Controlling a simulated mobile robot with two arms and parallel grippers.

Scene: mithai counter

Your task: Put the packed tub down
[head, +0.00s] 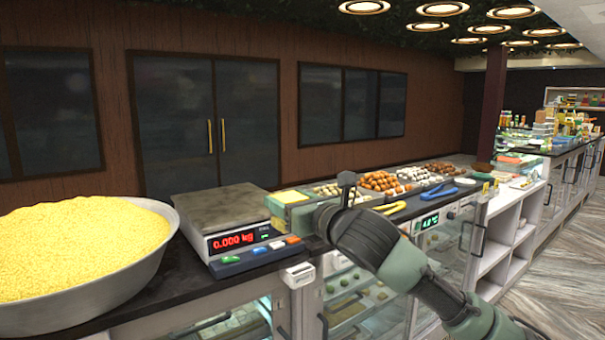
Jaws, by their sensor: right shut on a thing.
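A small tub with pale yellow contents (288,197) is at the end of my right arm, right of the scale. My right gripper (303,216) is shut on it, though my wrist hides much of the grip and the tub's right side. I cannot tell whether the tub's base touches the counter. My left gripper is not in view.
A weighing scale (222,207) with a bare pan reads 0.000 kg. A big metal bowl of yellow grains (75,250) stands at left. Trays of sweets (380,182) line the counter, with yellow-handled tongs (397,207) and blue tongs (440,191) in front.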

